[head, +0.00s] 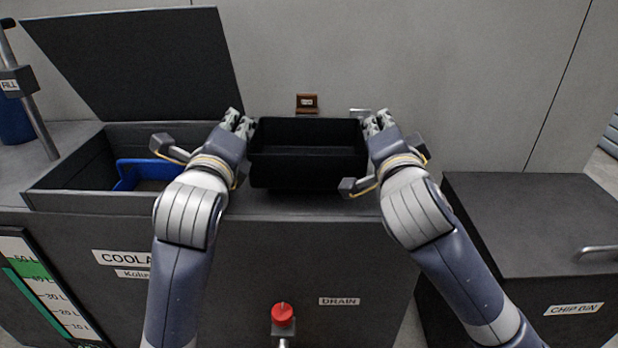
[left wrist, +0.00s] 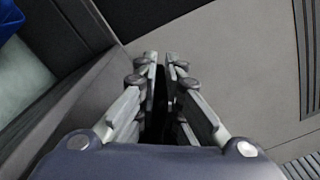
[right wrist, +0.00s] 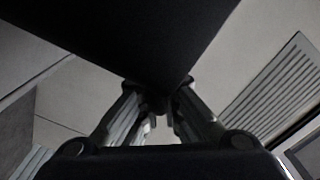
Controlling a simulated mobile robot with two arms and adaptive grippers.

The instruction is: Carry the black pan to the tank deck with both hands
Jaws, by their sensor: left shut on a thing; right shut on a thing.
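The black pan (head: 308,172) is a deep rectangular tray, held level between my two grippers in the head view. It appears over the tank deck (head: 285,207); I cannot tell whether it touches it. My left gripper (head: 240,122) is shut on the pan's left rim, and my right gripper (head: 374,124) is shut on its right rim. In the left wrist view the fingers (left wrist: 163,65) are close together and the pan is hard to make out. In the right wrist view the dark pan (right wrist: 130,35) fills the top above the fingers (right wrist: 158,95).
An open compartment with a raised lid (head: 140,62) and a blue object (head: 142,173) inside is left of my left gripper. A red drain knob (head: 283,314) is on the tank front. The chip bin (head: 540,225) stands at right. A small brown block (head: 306,103) is behind the pan.

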